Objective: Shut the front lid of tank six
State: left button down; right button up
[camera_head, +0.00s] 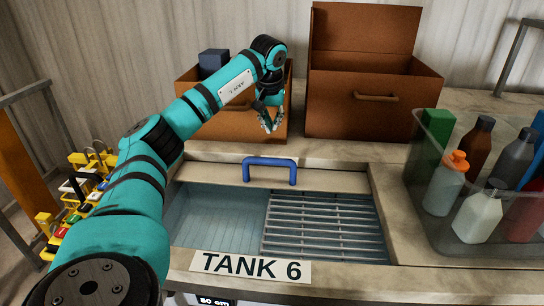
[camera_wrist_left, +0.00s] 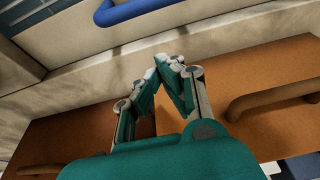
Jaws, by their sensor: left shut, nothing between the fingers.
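Tank six is the sunken basin behind the "TANK 6" label (camera_head: 252,266). It stands open at the front: a pale blue bath (camera_head: 215,218) shows on the left and a slatted metal rack (camera_head: 322,225) on the right. The beige lid (camera_head: 325,180) lies at the back of the opening, with a blue handle (camera_head: 270,162) on it. The handle also shows at the top of the left wrist view (camera_wrist_left: 135,10). My left gripper (camera_head: 270,124) is shut and empty, behind the handle and apart from it. Its fingertips (camera_wrist_left: 165,60) meet in the left wrist view. My right gripper is out of view.
Two brown boxes stand behind the tank: a smaller one (camera_head: 208,125) close to my gripper and a larger one (camera_head: 335,122) with its lid up. A clear bin (camera_head: 425,215) of bottles stands at right. Several yellow items (camera_head: 70,215) stand at left.

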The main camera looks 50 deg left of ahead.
pick_arm(q)
jog(key=p+x, duration=0.2)
jog(key=x, duration=0.7)
jog(key=shift+s+f+p, duration=0.1)
jog(key=shift+f+p, duration=0.1)
jog(key=shift+p, duration=0.15)
jog(key=shift+s+d+f, duration=0.1)
jog(key=shift+f, duration=0.05)
jog(key=s+d+p, duration=0.2)
jog(key=shift+s+r, duration=0.35)
jog(key=shift+r, duration=0.05)
jog(key=shift+s+d, duration=0.1)
jog(key=shift+d, duration=0.05)
jog(key=shift+f, duration=0.15)
